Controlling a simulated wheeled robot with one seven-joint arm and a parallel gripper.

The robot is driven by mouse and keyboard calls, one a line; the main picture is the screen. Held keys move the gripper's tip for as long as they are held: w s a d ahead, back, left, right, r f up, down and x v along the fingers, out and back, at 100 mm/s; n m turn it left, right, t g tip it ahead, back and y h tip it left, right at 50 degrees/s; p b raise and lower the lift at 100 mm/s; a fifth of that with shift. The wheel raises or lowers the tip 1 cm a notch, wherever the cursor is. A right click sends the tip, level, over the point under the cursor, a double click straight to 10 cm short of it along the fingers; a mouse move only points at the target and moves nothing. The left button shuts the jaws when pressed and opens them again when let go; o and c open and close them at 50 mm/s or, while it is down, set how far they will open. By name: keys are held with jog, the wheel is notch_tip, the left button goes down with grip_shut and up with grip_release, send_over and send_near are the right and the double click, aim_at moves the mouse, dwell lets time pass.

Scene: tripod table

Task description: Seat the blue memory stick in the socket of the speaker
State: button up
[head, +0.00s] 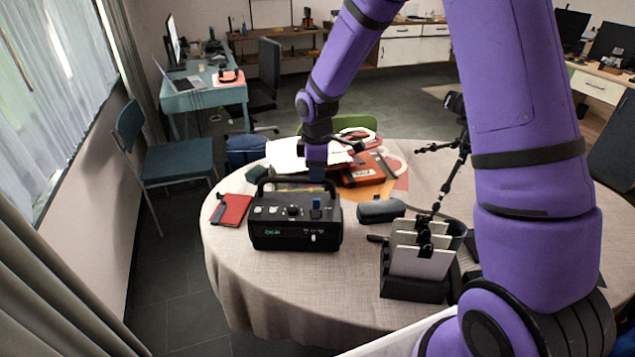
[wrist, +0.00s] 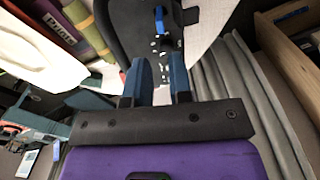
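The speaker (head: 295,236) is a black box with a carry handle, standing upright on the table with knobs on its top panel. It also shows in the wrist view (wrist: 125,30), beyond my fingers. The blue memory stick (head: 316,206) stands upright at the right part of the speaker's top; in the wrist view the stick (wrist: 160,18) is at the top centre. I cannot tell whether its lower end is inside the socket, which is hidden. My gripper (head: 317,177) is above and behind the panel. In the wrist view its blue fingers (wrist: 159,66) are apart and empty, short of the stick.
A round cloth-covered table (head: 300,300) holds everything. A dark case (head: 382,210) lies right of the speaker, with a black card holder (head: 415,288) in front of it. A red notebook (head: 232,210) lies left. Books and papers (head: 362,172) lie behind. The table's front is clear.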

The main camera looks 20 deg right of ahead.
jog(key=s+d+r+m+t, duration=0.1)
jog(key=s+d+r+m, duration=0.15)
jog(key=s+r, duration=0.55)
jog(key=s+d+r+m+t, duration=0.2)
jog(key=s+r+m, duration=0.2)
jog(key=r, duration=0.9)
jog(key=s+d+r+m+t, duration=0.1)
jog(key=s+r+m, duration=0.2)
jog(key=s, duration=0.6)
jog(key=s+d+r+m+t, duration=0.1)
jog(key=s+r+m, duration=0.3)
jog(key=s, duration=0.5)
jog(key=shift+s, duration=0.4)
jog(key=shift+o, duration=0.3)
jog(key=shift+d, duration=0.1)
